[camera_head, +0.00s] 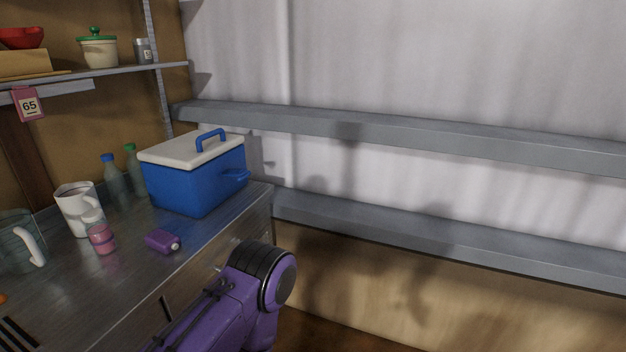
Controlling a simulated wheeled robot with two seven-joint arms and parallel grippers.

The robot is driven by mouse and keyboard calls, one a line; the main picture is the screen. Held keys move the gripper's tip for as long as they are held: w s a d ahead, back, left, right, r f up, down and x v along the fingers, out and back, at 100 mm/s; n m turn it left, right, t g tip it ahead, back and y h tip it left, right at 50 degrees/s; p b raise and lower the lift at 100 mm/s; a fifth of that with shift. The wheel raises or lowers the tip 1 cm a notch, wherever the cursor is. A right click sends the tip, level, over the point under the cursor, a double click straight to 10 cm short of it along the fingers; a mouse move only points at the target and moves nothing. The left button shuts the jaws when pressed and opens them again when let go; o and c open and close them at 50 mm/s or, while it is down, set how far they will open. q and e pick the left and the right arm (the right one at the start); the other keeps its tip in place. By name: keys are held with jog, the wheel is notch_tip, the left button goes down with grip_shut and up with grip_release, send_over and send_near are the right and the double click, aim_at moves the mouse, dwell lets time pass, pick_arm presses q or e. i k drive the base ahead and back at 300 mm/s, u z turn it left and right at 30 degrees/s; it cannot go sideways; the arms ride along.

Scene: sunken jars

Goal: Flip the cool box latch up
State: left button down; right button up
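The cool box (192,180) stands at the far end of the metal counter. It has a blue body, a white lid (185,149) that looks shut, and a blue handle (211,138) on the lid. A blue protruding part (236,177) is on its right side; I cannot tell whether this is the latch. A purple arm link of mine shows at the bottom centre, in front of the counter and apart from the cool box. Neither gripper's fingers are in view.
The counter (130,285) also holds a white mug (80,208), a pink jar (101,238), a purple item (162,241), a glass jug (20,240) and two bottles (116,180). Grey ledges (430,133) run along the wall. A shelf (120,70) is above left.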

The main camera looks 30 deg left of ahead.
aim_at(243, 173)
jog(key=z, duration=0.2)
jog(key=i, duration=0.85)
jog(key=u, duration=0.65)
jog(key=i, duration=0.6)
jog(key=u, duration=0.5)
